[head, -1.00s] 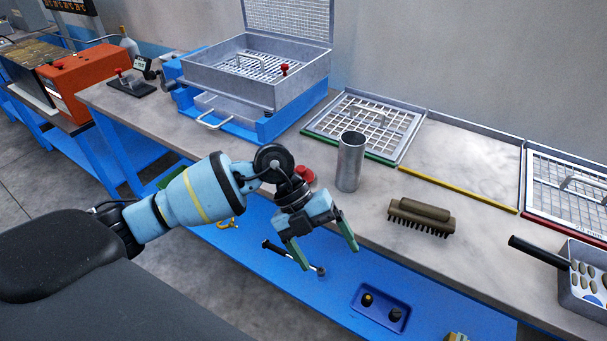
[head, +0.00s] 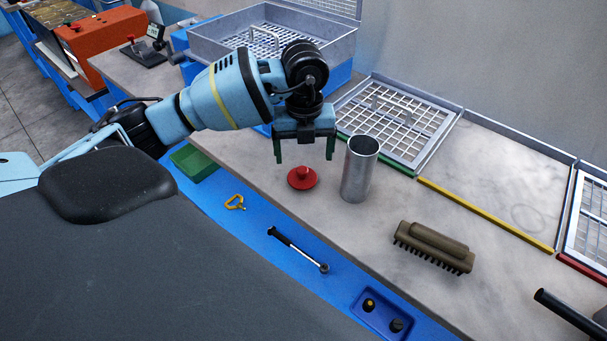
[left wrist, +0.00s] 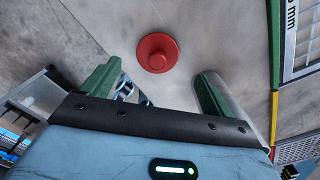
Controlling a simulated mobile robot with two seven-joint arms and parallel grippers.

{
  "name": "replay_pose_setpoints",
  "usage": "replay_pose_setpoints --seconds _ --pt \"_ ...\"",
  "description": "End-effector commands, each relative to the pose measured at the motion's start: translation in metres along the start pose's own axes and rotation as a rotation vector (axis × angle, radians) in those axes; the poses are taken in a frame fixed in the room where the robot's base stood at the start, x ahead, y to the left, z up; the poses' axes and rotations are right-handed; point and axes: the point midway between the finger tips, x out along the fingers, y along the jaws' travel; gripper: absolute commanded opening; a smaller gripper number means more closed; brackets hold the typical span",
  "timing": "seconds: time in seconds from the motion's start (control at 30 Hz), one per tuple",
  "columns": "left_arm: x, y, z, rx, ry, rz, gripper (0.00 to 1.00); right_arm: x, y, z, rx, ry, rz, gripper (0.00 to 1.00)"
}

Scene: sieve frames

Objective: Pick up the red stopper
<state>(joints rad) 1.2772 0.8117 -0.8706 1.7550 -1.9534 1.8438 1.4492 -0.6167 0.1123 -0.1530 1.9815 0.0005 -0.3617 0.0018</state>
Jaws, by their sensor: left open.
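The red stopper (head: 302,178) is a round disc with a small knob. It lies on the grey worktop, just left of the metal cylinder, in the head view. My left gripper (head: 305,158) is open and empty, its green fingers pointing down above and behind the stopper. In the left wrist view the stopper (left wrist: 157,53) lies beyond the fingertips of the left gripper (left wrist: 155,85), near the middle between them and apart from both. My right gripper is in neither view.
An upright metal cylinder (head: 360,168) stands close right of the stopper. A brown brush (head: 434,247) lies farther right. A sieve frame with a grid (head: 393,122) lies behind the cylinder. A blue shelf below the worktop holds a black-handled tool (head: 297,249) and a yellow hook (head: 235,202).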

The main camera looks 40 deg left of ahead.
Motion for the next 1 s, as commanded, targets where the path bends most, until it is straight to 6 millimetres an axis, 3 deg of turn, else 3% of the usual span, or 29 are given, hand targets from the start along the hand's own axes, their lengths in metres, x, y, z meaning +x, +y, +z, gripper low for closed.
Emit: replay_pose_setpoints --seconds 0.1,0.33,0.67,0.97,1.0 --pt "0.012 0.001 0.0 0.0 0.001 0.001 0.87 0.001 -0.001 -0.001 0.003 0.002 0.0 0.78" --pt "0.02 0.002 -0.001 0.0 0.001 0.002 0.87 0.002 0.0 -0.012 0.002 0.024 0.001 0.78" --pt "0.062 0.006 -0.004 0.0 0.002 0.001 0.87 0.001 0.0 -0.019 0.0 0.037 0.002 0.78" --pt "0.066 0.005 -0.004 0.001 0.0 -0.001 0.87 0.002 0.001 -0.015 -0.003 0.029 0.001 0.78" --pt "0.066 0.005 -0.004 0.001 0.0 0.0 0.81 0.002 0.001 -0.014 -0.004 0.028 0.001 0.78"
